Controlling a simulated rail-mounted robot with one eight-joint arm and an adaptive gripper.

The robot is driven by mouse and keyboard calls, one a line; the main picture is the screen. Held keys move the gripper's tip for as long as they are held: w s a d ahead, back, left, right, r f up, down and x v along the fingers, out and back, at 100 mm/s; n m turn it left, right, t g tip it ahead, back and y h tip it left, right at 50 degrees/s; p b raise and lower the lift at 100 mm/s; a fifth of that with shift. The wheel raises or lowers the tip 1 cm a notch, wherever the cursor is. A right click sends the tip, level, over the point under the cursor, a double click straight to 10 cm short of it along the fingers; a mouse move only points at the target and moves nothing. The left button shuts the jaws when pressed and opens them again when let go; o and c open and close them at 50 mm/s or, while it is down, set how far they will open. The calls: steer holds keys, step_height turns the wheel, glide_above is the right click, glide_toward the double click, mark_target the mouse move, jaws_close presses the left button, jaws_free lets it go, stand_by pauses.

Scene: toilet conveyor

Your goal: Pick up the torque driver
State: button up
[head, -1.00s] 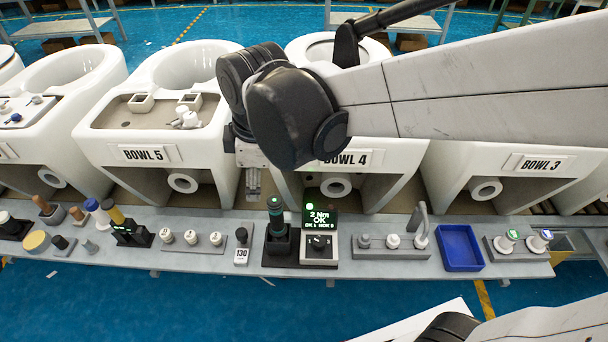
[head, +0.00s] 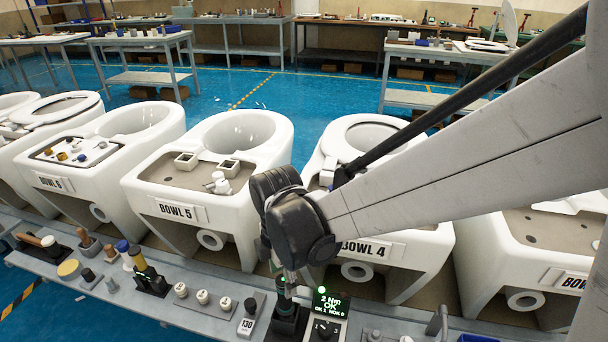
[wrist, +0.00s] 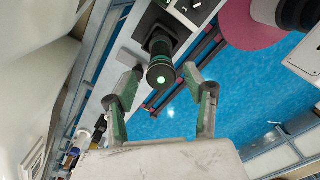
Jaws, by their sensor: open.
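The torque driver (wrist: 161,62) is a black cylinder with green bands and a lit green spot on its end. In the wrist view it stands in its black dock, with its lit end towards the camera. My gripper (wrist: 163,80) is open, with one finger on each side of the driver's end; I see no clear contact. In the head view the driver (head: 283,303) stands in the dock (head: 289,324) on the grey bench, and my gripper partly hides it.
A "130" block (head: 247,325) and several white knobs are to the left. White bowls, including BOWL 5 (head: 177,210) and BOWL 4 (head: 363,247), stand behind the bench (head: 200,328).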

steer(key=shift+f+b, duration=0.9)
steer(key=shift+f, duration=3.1)
jaws_close()
steer(key=shift+r, duration=0.15)
step_height(320, 180, up, 10)
steer(key=shift+s+f+p, duration=0.1)
steer(key=shift+p, duration=1.1)
